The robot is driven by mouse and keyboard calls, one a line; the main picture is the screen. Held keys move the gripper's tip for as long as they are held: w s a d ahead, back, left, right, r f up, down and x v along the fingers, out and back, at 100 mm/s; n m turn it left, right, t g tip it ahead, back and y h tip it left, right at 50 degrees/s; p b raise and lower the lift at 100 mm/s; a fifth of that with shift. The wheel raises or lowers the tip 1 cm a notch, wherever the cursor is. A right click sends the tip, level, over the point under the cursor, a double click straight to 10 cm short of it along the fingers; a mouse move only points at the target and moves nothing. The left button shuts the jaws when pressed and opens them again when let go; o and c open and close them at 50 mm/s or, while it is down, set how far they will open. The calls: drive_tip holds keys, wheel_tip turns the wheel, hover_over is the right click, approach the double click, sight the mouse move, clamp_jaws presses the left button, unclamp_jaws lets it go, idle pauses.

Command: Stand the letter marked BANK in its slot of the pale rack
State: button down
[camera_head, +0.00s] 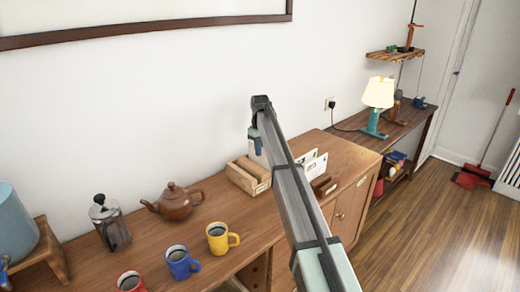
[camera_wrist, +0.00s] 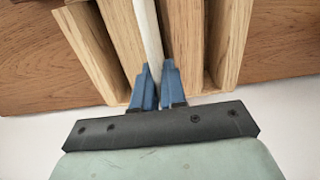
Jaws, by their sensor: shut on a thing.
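My gripper (camera_wrist: 157,72) is shut on a white letter (camera_wrist: 147,35), seen edge-on in the wrist view. Its marking cannot be read. The pale rack (camera_wrist: 193,40) has upright wooden dividers, and the letter lines up with a gap between two of them. Whether it touches the slot's bottom cannot be told. In the head view my gripper (camera_head: 257,146) is over the pale rack (camera_head: 241,181) on the wooden cabinet, and my arm hides part of the scene. Only a small part of the held letter (camera_head: 252,156) shows there.
Other white letters (camera_head: 316,166) stand in a dark brown holder (camera_head: 322,186) right of my arm. A brown teapot (camera_head: 174,202), a French press (camera_head: 109,222) and yellow (camera_head: 218,239), blue (camera_head: 180,263) and red (camera_head: 131,282) mugs stand to the left. The wall is close behind.

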drive_tip(key=shift+f, duration=1.5)
drive_tip(key=c, duration=1.1)
unclamp_jaws()
drive_tip(key=shift+r, duration=4.5)
